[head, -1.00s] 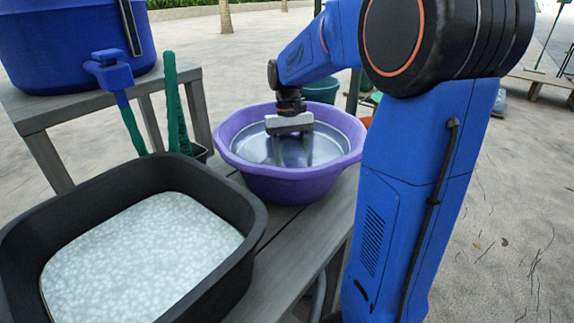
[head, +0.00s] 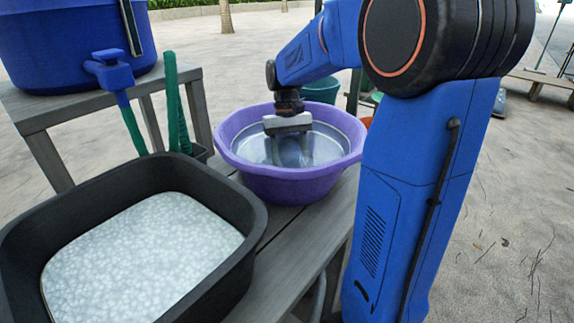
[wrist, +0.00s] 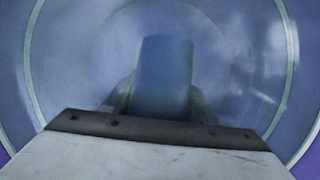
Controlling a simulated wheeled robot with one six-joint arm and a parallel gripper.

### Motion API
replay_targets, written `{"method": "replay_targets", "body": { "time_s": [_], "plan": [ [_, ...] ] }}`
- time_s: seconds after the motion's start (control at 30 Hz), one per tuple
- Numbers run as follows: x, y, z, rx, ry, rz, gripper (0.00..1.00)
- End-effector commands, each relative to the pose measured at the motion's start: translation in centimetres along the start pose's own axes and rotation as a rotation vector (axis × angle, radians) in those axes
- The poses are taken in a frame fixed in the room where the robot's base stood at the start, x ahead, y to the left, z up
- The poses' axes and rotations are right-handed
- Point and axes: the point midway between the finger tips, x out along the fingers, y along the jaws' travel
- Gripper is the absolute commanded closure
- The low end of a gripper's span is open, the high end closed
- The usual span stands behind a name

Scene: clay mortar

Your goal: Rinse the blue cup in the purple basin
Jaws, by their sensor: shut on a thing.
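The purple basin (head: 290,185) stands on the grey bench, filled with clear water (head: 325,148). My gripper (head: 290,152) points down into it, with the fingers in or just over the water. In the wrist view my gripper (wrist: 160,100) is shut on the blue cup (wrist: 165,75), with a finger on each side of it. The cup looks dull blue-grey and blurred there, over the basin's round floor. In the head view the cup cannot be made out clearly between the fingers. How deep it sits in the water I cannot tell.
A black tub (head: 245,215) of foamy white liquid stands at the front left. A blue barrel (head: 75,50) with a tap (head: 110,72) is on a raised stand behind it. Green-handled tools (head: 172,105) stand left of the basin. A green bucket (head: 320,90) is behind it.

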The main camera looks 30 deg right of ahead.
Motion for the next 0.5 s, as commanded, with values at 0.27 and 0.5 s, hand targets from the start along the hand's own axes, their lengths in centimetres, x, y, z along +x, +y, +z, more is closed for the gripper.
{"method": "replay_targets", "body": {
  "time_s": [0.27,0.5],
  "plan": [
    [0.0,1.1,-0.1,0.000,0.000,0.000,0.70],
    [0.0,-0.2,0.0,-0.002,0.000,0.001,0.70]
  ]
}}
